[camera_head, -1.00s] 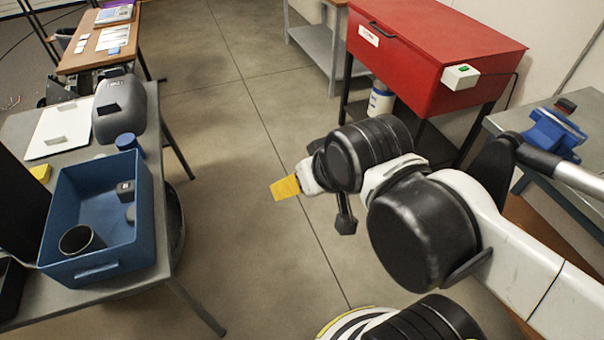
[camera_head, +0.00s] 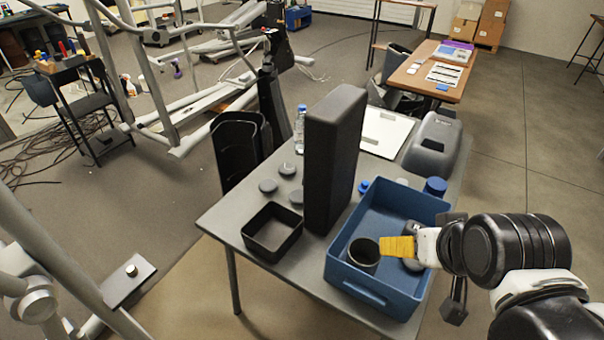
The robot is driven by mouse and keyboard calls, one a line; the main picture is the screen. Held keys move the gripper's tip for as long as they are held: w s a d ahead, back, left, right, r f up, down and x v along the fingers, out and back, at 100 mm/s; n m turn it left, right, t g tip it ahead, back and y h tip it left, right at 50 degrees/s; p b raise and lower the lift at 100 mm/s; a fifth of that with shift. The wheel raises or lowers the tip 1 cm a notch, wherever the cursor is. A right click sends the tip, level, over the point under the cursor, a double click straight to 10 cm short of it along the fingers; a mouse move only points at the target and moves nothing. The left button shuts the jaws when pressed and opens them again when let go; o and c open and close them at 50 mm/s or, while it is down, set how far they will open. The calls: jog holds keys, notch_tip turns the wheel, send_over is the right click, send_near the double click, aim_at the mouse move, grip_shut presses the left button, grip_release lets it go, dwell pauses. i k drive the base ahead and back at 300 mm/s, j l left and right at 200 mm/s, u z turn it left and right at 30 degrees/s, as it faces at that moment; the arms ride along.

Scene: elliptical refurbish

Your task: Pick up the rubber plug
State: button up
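I cannot tell for sure which thing is the rubber plug. Several small grey round pieces (camera_head: 268,186) lie on the grey table. The blue bin (camera_head: 345,252) holds a dark open cup (camera_head: 364,253) and small dark pieces (camera_head: 412,227), partly hidden by my gripper. My gripper (camera_head: 398,246) is at the right, pointing left, with its tip overlapping the bin in the picture; its height is unclear. A flat yellow piece shows at its tip. I cannot tell whether this is part of the gripper or held, nor whether the fingers are open.
A tall black block (camera_head: 335,160) stands beside the bin. A black open tray (camera_head: 272,232), a clear bottle (camera_head: 300,130), a blue lidded jar (camera_head: 435,187), a white board (camera_head: 386,133) and a grey rounded case (camera_head: 432,145) are on the table. Open floor (camera_head: 500,165) lies at the right.

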aim_at(362, 187)
jog(key=l+u, duration=0.15)
jog(key=l, duration=0.75)
jog(key=i+l+u, duration=0.1)
jog(key=l, duration=0.25)
jog(key=i+l+u, duration=0.1)
jog(key=i+l, duration=0.15)
jog(key=i+l+u, duration=0.1)
jog(key=l, duration=0.4)
jog(key=i+l+u, duration=0.1)
jog(key=i+l, duration=0.3)
jog(key=l, duration=0.35)
jog(key=i+j+u, duration=0.25)
jog(key=i, duration=0.3)
